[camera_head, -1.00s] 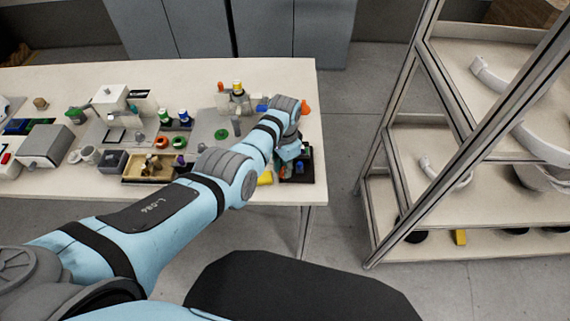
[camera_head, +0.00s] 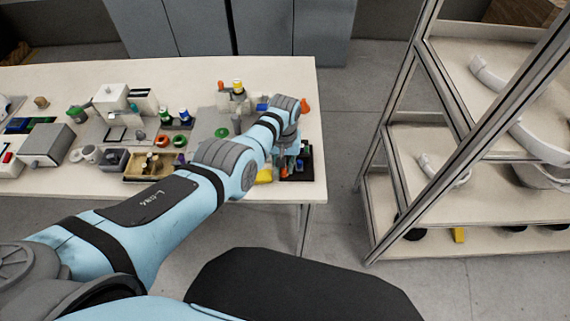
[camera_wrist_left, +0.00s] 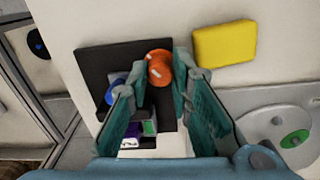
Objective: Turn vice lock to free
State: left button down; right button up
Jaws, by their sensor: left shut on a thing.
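In the left wrist view the vice lock appears to be the round orange knob (camera_wrist_left: 160,68) with a pale mark on its top. It sits over the black base (camera_wrist_left: 95,62) of the vice. My left gripper (camera_wrist_left: 161,80) is shut on the orange knob, one finger on each side. A blue round part (camera_wrist_left: 115,92) and a small green and white part (camera_wrist_left: 148,128) show beside and below it, partly hidden by the fingers. In the head view the black base (camera_head: 305,172) is at the table's right front corner, and my left gripper (camera_head: 285,160) is over it, mostly hidden.
A yellow block (camera_wrist_left: 225,43) lies close beside the black base. The table (camera_head: 75,75) holds several boxes and small parts to the left, including a wooden tray (camera_head: 133,170). A metal-framed shelf (camera_head: 405,150) stands to the right across a floor gap.

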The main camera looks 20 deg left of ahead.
pick_arm(q)
jog(key=shift+w+r+n, duration=0.1)
jog(key=shift+n, duration=0.4)
jog(key=c, duration=1.7)
grip_release()
notch_tip(320, 180, up, 12)
